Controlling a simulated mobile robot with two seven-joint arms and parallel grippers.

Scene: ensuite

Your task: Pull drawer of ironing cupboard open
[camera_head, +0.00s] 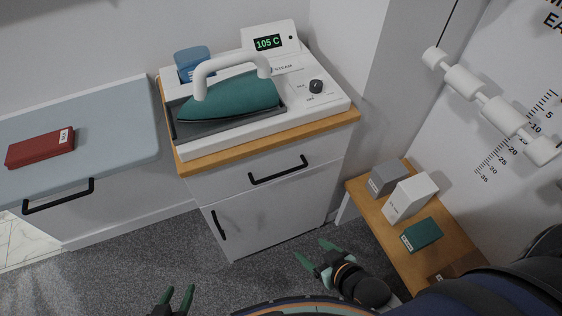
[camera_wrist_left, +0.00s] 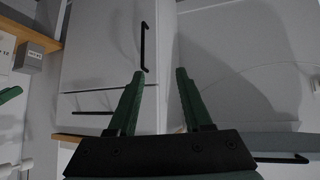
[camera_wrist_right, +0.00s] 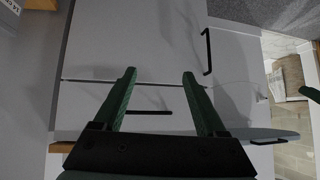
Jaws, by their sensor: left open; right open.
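The ironing cupboard (camera_head: 270,224) is a pale cabinet with a wooden top. Its upper drawer (camera_head: 225,184) appears shut, with a black horizontal bar handle (camera_head: 278,171); the handle also shows in the left wrist view (camera_wrist_left: 92,113) and right wrist view (camera_wrist_right: 148,112). Below is a door with a black vertical handle (camera_head: 218,225). My right gripper (camera_head: 312,249) is open and empty, in front of and below the cupboard in the head view. My left gripper (camera_head: 178,291) is open and empty at the bottom edge, further left. Neither touches the drawer handle.
A steam station with a teal iron (camera_head: 232,99) stands on the cupboard top. A blue-grey board (camera_head: 110,120) with a red box (camera_head: 40,147) is at left. A wooden bench (camera_head: 408,252) with several boxes is at right. Grey carpet lies between.

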